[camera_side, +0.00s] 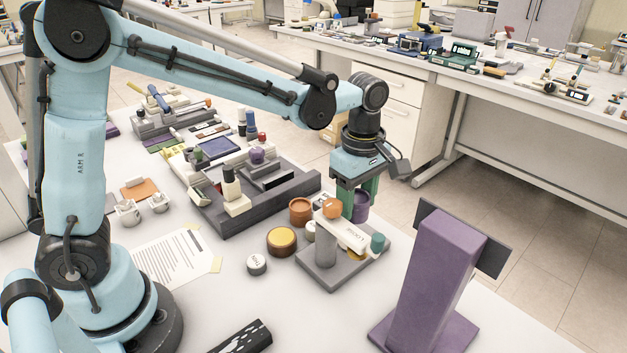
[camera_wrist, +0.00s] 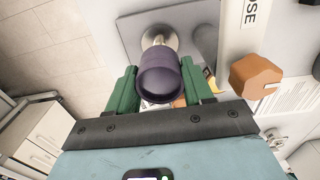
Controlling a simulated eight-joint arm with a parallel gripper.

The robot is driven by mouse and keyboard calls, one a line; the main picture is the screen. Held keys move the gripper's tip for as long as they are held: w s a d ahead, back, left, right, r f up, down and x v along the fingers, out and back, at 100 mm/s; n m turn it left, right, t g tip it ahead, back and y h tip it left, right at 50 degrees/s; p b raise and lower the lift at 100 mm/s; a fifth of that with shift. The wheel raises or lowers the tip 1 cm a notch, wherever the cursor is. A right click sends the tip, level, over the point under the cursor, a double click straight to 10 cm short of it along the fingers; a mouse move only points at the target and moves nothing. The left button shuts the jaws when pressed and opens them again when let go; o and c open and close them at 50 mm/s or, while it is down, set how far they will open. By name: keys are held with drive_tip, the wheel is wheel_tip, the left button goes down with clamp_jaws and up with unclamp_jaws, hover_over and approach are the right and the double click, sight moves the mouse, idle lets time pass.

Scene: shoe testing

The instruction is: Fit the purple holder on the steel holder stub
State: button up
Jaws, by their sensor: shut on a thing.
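The purple holder (camera_wrist: 160,84) is a round, open cup shape. My gripper (camera_wrist: 162,82) is shut on it, with a green finger on each side. In the side view my gripper (camera_side: 356,196) hangs over the back of a grey stand, and the holder (camera_side: 361,208) shows partly behind a finger. The steel stub (camera_wrist: 159,36) is a shiny round piece on the grey base plate, partly covered by the holder's edge in the wrist view. I cannot tell whether holder and stub touch. The stub is hidden in the side view.
The grey stand (camera_side: 325,274) carries a post and a white bar marked LOOSE (camera_side: 344,236) close in front of my gripper. A brown cup (camera_side: 301,211) and a yellow-topped jar (camera_side: 282,241) stand left. A tall purple block (camera_side: 437,265) stands right.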

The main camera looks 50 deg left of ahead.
sight(357, 199)
drive_tip(key=shift+f, duration=1.5)
drive_tip(key=shift+f, duration=1.6)
drive_tip(key=o, duration=1.2)
wheel_tip(357, 199, up, 12)
idle(0.4)
